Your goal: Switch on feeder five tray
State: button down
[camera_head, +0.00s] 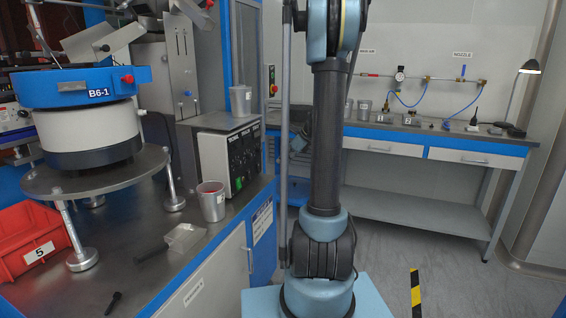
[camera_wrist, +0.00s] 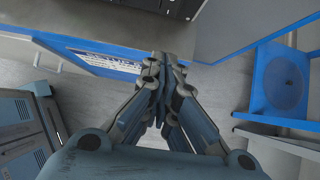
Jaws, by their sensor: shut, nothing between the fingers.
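A control box (camera_head: 232,153) with a dark front panel, knobs and small labels stands on the bench at the centre left. The switch positions are too small to read. The blue and white bowl feeder marked B6-1 (camera_head: 90,125) stands on a round plate to its left. A red bin labelled 5 (camera_head: 38,250) sits at the lower left. My gripper (camera_wrist: 165,62) is shut and empty in the wrist view, above the floor by the bench edge. A dark panel (camera_wrist: 160,8) shows at the top there, apart from the fingertips. No switch labelled five is readable.
Another cup (camera_head: 240,100) stands on the control box. A workbench with drawers (camera_head: 430,148) runs along the back.

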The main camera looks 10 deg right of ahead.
aim_at(259, 168)
jog(key=x, duration=0.5)
jog(key=a+r+x, duration=0.1)
jog(key=x, duration=0.2)
jog(key=shift+w+a+f, duration=0.2)
jog(key=shift+w, duration=0.25)
jog(key=shift+w+a+f, duration=0.1)
jog(key=shift+w+a, duration=0.35)
jog(key=shift+a, duration=0.2)
